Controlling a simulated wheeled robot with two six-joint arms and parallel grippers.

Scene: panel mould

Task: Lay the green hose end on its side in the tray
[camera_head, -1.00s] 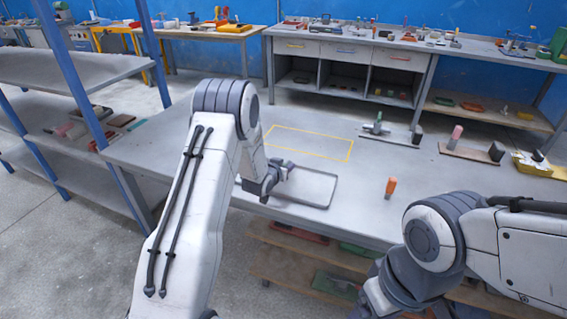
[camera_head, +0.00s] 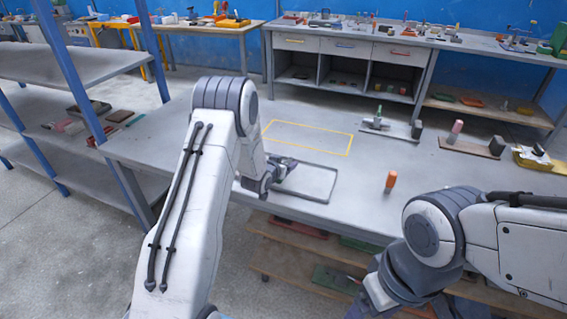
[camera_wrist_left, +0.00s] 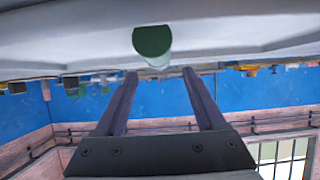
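The tray (camera_head: 311,182) is a shallow grey tray with a dark rim, near the table's front edge in the head view. My left gripper (camera_head: 288,165) is low over its left part. In the left wrist view my left gripper (camera_wrist_left: 160,74) has its two fingers apart. The green hose end (camera_wrist_left: 153,42) shows there as a round green face with a paler part below it, at or just beyond the fingertips, not clearly touched by either. In the head view my gripper mostly hides it. My right gripper's fingers are out of view.
An orange upright piece (camera_head: 390,181) stands right of the tray. A green-topped piece (camera_head: 378,116) and a pink piece (camera_head: 456,131) stand on boards farther back. A yellow outline (camera_head: 308,138) marks bare table behind the tray. A yellow tray (camera_head: 532,158) is far right.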

